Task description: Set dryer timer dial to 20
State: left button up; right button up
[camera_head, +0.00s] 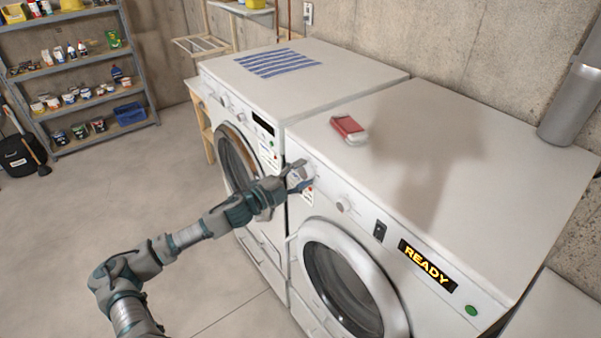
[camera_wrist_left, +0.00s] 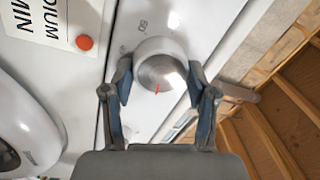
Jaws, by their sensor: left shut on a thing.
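The dryer (camera_head: 400,270) is the white front-loading machine on the right, with a lit READY display (camera_head: 427,262). The timer dial (camera_wrist_left: 161,66) is a round, silver-white knob with a red pointer line, seen in the left wrist view. Small printed marks sit on the panel near it; I cannot read them surely. My left gripper (camera_wrist_left: 160,88) has its two fingers on opposite sides of the dial, shut on it. In the head view my left gripper (camera_head: 299,178) is at the left end of the dryer's front panel and mostly hides the dial. My right gripper is not in view.
A second knob (camera_head: 344,204), a dark switch (camera_head: 380,230) and a green button (camera_head: 471,310) are on the same panel. Another white machine (camera_head: 300,75) stands to the left. A red-and-white item (camera_head: 348,129) lies on the dryer top. The floor in front is clear.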

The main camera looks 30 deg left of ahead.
pick_arm(q)
jog(key=shift+f+m, duration=0.2)
jog(key=shift+m, duration=0.5)
jog(key=shift+f, duration=0.15)
jog(key=o, duration=1.2)
jog(key=shift+c, duration=0.2)
jog(key=r+v, duration=0.1)
jog(key=v, duration=1)
jog(key=shift+s+a+f, duration=0.25)
jog(key=shift+s+f, duration=0.15)
jog(key=shift+f, duration=0.05)
